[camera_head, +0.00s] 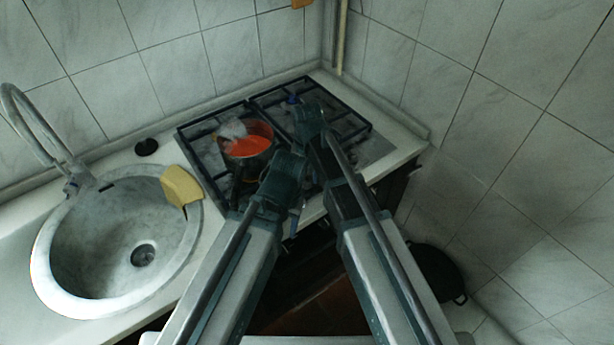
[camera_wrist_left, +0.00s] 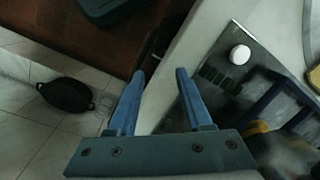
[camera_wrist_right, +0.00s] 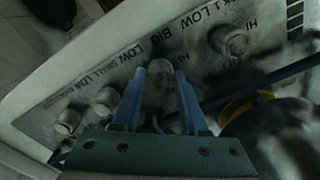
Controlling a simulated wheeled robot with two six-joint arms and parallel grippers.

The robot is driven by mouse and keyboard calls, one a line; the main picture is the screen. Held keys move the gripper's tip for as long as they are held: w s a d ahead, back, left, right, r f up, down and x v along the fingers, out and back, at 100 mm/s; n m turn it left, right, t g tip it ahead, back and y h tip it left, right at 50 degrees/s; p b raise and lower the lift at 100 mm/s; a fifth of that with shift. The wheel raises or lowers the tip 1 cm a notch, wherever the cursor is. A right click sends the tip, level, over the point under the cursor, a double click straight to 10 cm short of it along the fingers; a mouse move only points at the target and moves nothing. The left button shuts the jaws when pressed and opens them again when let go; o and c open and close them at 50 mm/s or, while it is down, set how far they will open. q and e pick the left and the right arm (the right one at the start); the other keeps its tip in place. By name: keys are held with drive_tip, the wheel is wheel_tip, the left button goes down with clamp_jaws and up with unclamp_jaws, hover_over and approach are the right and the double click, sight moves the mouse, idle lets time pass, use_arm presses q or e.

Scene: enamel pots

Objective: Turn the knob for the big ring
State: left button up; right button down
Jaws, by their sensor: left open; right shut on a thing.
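The big ring's knob (camera_wrist_right: 158,92) is a round, worn knob in the right wrist view, below the printed word BIG on the stove's panel. My right gripper (camera_wrist_right: 160,70) is shut on it, one blue finger on each side. My left gripper (camera_wrist_left: 160,72) is open and empty in the left wrist view, over the counter's front edge. A white knob (camera_wrist_left: 240,54) is on the panel to its right.
A pot with red content (camera_head: 252,146) stands on the stove's left grate. Other knobs (camera_wrist_right: 230,38) flank the held one. A yellow sponge (camera_head: 181,186) lies beside the sink (camera_head: 60,235). A dark pot (camera_head: 436,274) is on the floor at right.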

drive_tip(key=shift+m, duration=1)
drive_tip(key=shift+c, duration=2.1)
unclamp_jaws()
drive_tip(key=shift+r, duration=0.15)
wheel_tip(320, 180, up, 14)
drive_tip(key=p, duration=1.3)
drive_tip(key=shift+f+p, duration=0.25)
drive_tip(key=shift+p, duration=0.15)
